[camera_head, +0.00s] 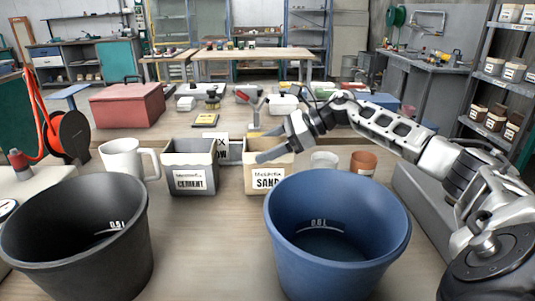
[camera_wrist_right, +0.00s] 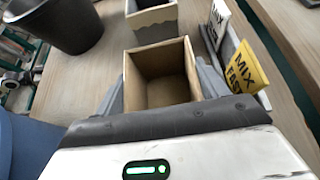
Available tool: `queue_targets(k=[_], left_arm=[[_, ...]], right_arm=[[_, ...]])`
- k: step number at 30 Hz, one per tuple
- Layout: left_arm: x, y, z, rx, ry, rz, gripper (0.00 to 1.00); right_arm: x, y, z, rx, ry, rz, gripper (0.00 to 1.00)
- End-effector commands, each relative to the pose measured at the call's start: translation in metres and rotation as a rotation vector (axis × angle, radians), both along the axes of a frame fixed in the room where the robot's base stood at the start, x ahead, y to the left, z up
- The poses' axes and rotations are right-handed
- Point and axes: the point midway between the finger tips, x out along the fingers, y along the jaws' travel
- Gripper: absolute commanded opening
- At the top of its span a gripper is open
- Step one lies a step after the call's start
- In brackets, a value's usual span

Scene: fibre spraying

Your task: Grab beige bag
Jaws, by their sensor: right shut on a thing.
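A beige open-topped box labelled SAND (camera_head: 268,181) stands on the workbench behind the blue bucket. My right gripper (camera_head: 268,145) reaches in from the right with its fingers at the top of this box. In the right wrist view the box (camera_wrist_right: 158,65) sits between the two fingers, one along each side, and looks empty inside. The right gripper is shut on the box walls. In the same view a white bag (camera_wrist_right: 217,22) and a yellow bag (camera_wrist_right: 246,70), both marked MIX, stand in a grey box to the right. My left gripper is not in view.
A grey CEMENT box (camera_head: 190,181) stands left of the SAND box, with a white mug (camera_head: 128,160) beyond it. A blue bucket (camera_head: 338,255) and a black bucket (camera_head: 75,245) fill the front. A brown cup (camera_head: 363,162) is at the right. Bare bench lies between the buckets.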

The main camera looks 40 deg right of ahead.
Motion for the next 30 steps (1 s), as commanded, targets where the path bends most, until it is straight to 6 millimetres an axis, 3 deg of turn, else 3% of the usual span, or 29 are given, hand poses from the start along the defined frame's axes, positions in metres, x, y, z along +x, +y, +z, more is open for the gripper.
queue_targets(k=[8,30], left_arm=[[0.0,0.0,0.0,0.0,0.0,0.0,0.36],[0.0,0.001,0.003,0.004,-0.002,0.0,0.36]], right_arm=[[0.001,0.0,0.017,0.0,-0.007,-0.002,0.15],[0.001,0.0,0.088,0.003,-0.007,0.0,0.15]])
